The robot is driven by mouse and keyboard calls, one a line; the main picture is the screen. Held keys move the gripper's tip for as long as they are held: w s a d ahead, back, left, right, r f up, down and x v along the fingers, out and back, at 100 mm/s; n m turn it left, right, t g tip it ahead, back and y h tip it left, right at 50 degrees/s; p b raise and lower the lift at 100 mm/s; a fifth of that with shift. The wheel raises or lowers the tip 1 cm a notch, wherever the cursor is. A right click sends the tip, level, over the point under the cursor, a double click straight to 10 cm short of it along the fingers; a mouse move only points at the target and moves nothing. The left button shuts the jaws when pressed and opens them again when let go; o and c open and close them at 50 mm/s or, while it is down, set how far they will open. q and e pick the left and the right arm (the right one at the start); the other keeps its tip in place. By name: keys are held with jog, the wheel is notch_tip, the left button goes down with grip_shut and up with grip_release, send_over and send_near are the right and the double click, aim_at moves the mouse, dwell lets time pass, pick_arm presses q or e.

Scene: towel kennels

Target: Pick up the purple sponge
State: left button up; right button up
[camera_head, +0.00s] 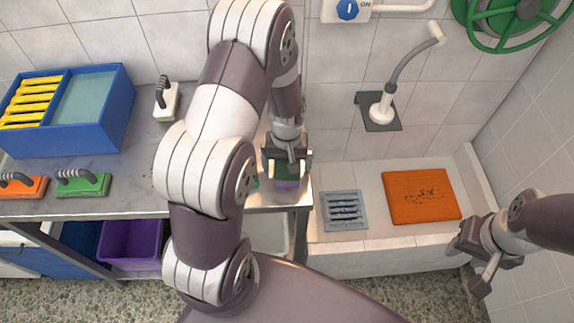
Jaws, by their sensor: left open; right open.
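The purple sponge (286,183) lies at the right end of the grey metal counter, mostly hidden under my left gripper. Only its purple front edge and a greenish part above it show. My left gripper (287,166) is open and points down, with its fingers at either side of the sponge. I cannot tell whether they touch it. My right gripper (472,270) is open and empty at the right, over the floor in front of the tiled basin.
On the counter (135,150) are a blue divided bin (70,140), a green brush (84,185), an orange brush (22,187) and a white brush (166,103). A purple bin (131,240) stands below. The basin holds a drain grate (343,211) and an orange mat (421,196).

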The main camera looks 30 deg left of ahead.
pick_arm(q)
jog(key=shift+w, duration=0.2)
jog(key=c, duration=1)
